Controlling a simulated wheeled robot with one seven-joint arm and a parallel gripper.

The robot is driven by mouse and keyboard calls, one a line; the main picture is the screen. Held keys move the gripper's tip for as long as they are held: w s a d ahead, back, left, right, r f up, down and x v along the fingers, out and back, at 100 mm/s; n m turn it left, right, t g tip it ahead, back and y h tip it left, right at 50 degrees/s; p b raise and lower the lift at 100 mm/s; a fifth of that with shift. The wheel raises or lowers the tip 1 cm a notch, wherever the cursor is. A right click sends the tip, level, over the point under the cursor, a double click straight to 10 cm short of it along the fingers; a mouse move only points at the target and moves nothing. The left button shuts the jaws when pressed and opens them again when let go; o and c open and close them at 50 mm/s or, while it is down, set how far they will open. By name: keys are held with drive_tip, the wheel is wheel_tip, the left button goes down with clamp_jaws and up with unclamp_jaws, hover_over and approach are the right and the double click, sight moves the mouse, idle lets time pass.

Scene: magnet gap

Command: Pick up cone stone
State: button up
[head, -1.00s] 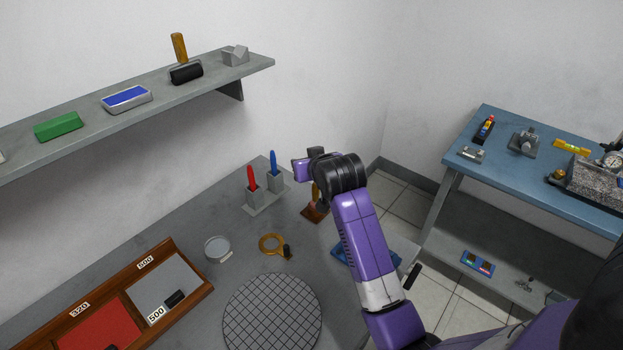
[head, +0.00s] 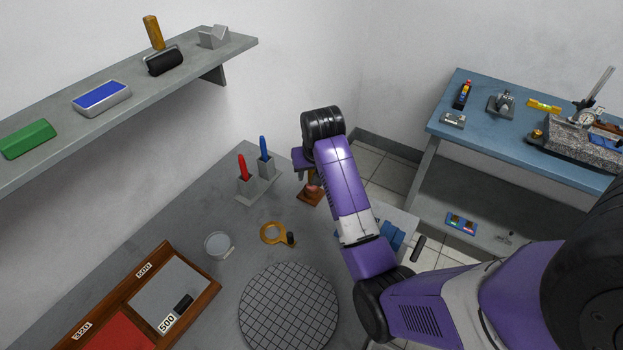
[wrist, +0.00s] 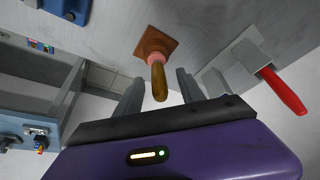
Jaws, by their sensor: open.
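The cone stone (wrist: 157,60) shows as a pink piece with a wooden handle, standing in a square brown wooden base (wrist: 151,42). In the head view the cone stone (head: 312,188) is at the far right end of the grey bench, partly hidden by my arm. My gripper (wrist: 159,82) is open and empty in the wrist view. Its two fingers point toward the cone stone, one to each side of the handle, with visible gaps. The handle's end points toward the camera. In the head view my fingers are mostly hidden behind my wrist.
A grey holder (head: 246,184) with red-handled and blue-handled tools stands left of the cone stone; its red handle (wrist: 283,92) shows in the wrist view. A blue object (head: 392,238) is right.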

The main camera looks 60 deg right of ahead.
drive_tip(key=shift+d+p+x, duration=0.2)
drive_tip(key=shift+p+x, duration=0.35)
drive_tip(key=shift+x, duration=1.8)
drive_tip(key=shift+r, duration=0.1)
clamp_jaws()
